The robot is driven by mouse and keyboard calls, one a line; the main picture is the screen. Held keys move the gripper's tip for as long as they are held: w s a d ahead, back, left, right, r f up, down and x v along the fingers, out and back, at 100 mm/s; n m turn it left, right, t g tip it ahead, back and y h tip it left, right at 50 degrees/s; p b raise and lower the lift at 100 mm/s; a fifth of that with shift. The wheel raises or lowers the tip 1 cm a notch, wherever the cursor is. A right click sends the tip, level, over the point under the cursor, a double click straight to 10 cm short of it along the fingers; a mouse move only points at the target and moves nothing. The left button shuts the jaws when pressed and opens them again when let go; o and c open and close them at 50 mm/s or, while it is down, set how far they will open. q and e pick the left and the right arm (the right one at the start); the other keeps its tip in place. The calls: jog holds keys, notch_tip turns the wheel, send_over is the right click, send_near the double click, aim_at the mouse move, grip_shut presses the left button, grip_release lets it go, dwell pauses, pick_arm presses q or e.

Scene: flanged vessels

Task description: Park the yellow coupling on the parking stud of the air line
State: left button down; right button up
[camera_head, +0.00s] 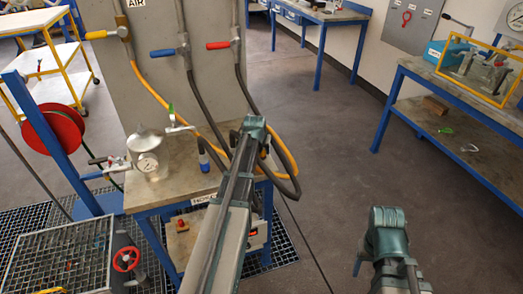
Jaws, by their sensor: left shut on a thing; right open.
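My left gripper (258,140) is over the right part of the bench (180,186), at the end of the arm that rises from the bottom middle. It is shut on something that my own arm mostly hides. The yellow hose (153,92) runs down from the yellow-handled air valve (108,33) and loops beside this gripper, so the held thing appears to be the yellow coupling. I cannot make out the coupling itself or the parking stud. My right gripper (387,222) is at the lower right over bare floor, open and empty, its fingers mostly hidden.
Blue (165,52) and red (219,45) valve handles are on the panel with dark hoses. A blue workbench (455,85) stands right; the floor between is clear.

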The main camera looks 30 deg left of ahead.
pick_arm(q)
jog(key=shift+c, duration=1.4)
grip_release()
